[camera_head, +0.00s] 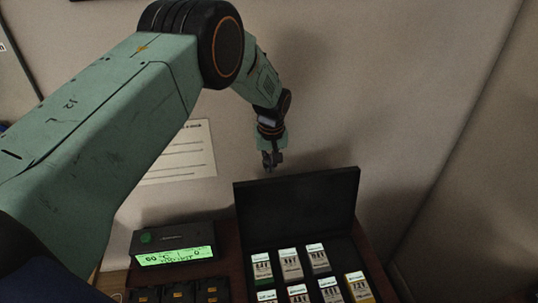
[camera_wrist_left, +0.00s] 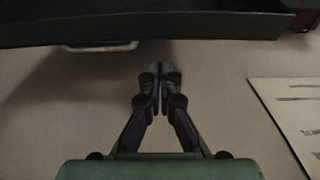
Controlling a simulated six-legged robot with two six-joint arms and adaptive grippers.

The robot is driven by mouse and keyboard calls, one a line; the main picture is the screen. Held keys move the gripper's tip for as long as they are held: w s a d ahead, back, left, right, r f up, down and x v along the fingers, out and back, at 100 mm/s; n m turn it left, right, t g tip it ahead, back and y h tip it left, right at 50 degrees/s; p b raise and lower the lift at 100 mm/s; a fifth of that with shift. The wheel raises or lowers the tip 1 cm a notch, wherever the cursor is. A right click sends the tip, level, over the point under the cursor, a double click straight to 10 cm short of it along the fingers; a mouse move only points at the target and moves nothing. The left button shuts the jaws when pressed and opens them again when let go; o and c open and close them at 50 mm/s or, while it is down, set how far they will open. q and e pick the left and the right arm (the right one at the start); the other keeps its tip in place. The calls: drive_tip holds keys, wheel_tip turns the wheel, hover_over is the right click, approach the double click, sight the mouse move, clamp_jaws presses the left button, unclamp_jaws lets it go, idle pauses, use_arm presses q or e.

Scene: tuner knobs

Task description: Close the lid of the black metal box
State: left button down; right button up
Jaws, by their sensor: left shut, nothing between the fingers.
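The black metal box stands on the desk with its lid (camera_head: 296,212) raised, roughly upright and leaning back a little. Several small labelled cards or cartridges (camera_head: 290,265) sit inside the box. My left gripper (camera_head: 270,165) is shut and empty, above and behind the lid's top edge, near its left part. In the left wrist view the shut fingers (camera_wrist_left: 160,75) point toward the dark lid (camera_wrist_left: 150,25) across the top, with a gap that I cannot judge well. A light metal handle or latch (camera_wrist_left: 100,46) shows at the lid's edge there. My right gripper is not in view.
A black device with a lit green display (camera_head: 175,255) stands left of the box. Several dark blocks (camera_head: 180,292) lie in front of it. A printed sheet (camera_head: 185,155) hangs on the beige panel wall (camera_head: 400,90) behind. It also shows in the left wrist view (camera_wrist_left: 290,110).

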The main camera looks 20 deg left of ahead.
use_arm(q)
drive_tip(key=shift+s+d+r+p, duration=0.15)
drive_tip(key=shift+s+d+p, duration=0.45)
drive_tip(key=shift+s, duration=0.35)
drive_tip(key=shift+s, duration=0.1)
drive_tip(key=shift+s+r, duration=0.15)
